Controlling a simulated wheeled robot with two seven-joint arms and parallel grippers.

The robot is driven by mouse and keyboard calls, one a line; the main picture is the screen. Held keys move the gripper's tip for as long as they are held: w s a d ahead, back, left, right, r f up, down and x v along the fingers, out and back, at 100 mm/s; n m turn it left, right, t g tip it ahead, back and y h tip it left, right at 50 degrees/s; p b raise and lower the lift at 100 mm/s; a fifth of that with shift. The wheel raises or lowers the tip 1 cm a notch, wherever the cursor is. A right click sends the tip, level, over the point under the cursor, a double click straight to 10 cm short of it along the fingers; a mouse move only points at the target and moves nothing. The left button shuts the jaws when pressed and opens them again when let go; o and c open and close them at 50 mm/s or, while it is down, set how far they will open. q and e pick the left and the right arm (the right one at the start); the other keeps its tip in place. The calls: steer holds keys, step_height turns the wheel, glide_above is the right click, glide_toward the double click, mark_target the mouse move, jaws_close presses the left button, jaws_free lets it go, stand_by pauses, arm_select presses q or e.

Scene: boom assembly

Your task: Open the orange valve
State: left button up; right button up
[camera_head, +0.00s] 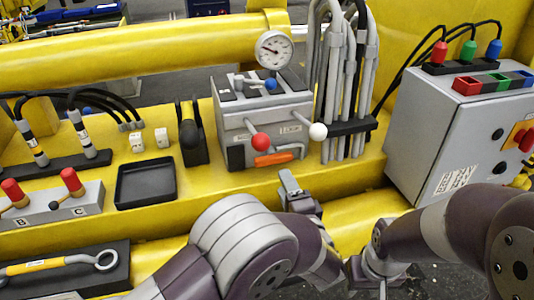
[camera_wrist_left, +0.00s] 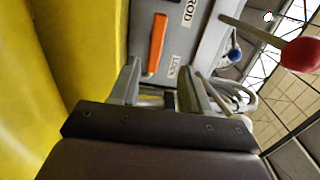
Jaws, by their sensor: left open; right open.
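The orange valve (camera_head: 274,158) is a flat orange handle low on the front of the grey valve block. In the head view it lies nearly level. It also shows in the left wrist view (camera_wrist_left: 157,43), beside the LOCK label. My left gripper (camera_head: 289,182) is open and empty, just below and in front of the orange valve. In the left wrist view my left gripper (camera_wrist_left: 157,80) has its two fingers apart, with the handle ahead, near the left finger and not touched.
A red-knobbed lever (camera_head: 260,141) and a white-knobbed lever (camera_head: 318,131) stick out above the valve. A gauge (camera_head: 273,50) stands behind. Grey hoses (camera_head: 345,90) and a grey control box (camera_head: 440,130) are to the right. A black tray (camera_head: 146,182) is left.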

mark_target(275, 163)
arm_select(q)
steer(key=p+x, duration=0.1)
steer(key=x, duration=0.3)
steer(key=p+x, duration=0.1)
steer(key=x, duration=0.3)
steer(key=f+p+x, duration=0.1)
steer(key=p+x, duration=0.1)
steer(key=x, duration=0.1)
steer(key=shift+w+d, duration=0.15)
steer(key=shift+w, duration=0.3)
steer(key=shift+w+r, duration=0.1)
steer(key=shift+s+r, duration=0.1)
steer(key=shift+s, duration=0.2)
steer(key=shift+w, duration=0.25)
steer(key=shift+c, duration=1.2)
steer(key=shift+w, duration=0.1)
jaws_close()
arm_select(e)
steer(key=r, duration=0.2)
steer(key=w+r, duration=0.1)
steer(key=r, duration=0.1)
steer(key=shift+w+r, duration=0.2)
